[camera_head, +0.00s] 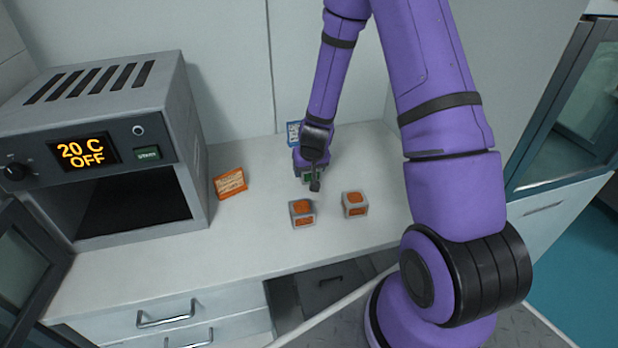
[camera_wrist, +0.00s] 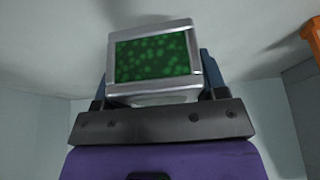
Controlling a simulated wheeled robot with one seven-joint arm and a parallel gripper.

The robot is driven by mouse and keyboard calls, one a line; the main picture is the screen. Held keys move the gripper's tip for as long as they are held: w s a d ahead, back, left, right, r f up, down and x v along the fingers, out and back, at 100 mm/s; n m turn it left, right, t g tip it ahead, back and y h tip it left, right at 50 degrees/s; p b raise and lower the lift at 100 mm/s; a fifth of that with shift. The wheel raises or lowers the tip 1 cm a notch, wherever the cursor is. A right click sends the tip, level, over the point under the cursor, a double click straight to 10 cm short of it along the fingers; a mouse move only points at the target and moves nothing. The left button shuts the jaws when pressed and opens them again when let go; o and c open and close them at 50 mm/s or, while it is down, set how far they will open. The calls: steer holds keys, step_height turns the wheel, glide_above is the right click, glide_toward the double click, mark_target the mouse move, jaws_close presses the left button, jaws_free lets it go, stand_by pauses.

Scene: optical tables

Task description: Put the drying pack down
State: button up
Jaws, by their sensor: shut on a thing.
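The drying pack (camera_wrist: 153,57), a grey-framed block with a green speckled face, fills the upper middle of the wrist view. My gripper (camera_head: 315,184) is shut on it, with dark fingers at its sides. In the head view only a small green part of the pack (camera_head: 306,178) shows; my gripper hides the rest. My gripper is over the bench top, behind two grey packs with orange faces, a left one (camera_head: 302,213) and a right one (camera_head: 354,204). I cannot tell whether the held pack touches the bench.
An oven (camera_head: 120,150) reading "20 C OFF" stands at left with its chamber open. An orange card (camera_head: 230,183) and a blue card (camera_head: 293,134) are on the bench (camera_head: 240,235). An open drawer (camera_head: 322,287) is below its front edge. Bare bench lies left of the packs.

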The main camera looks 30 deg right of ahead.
mark_target(309, 177)
steer(key=shift+f, duration=1.8)
steer(key=shift+f, duration=0.15)
steer(key=o, duration=1.1)
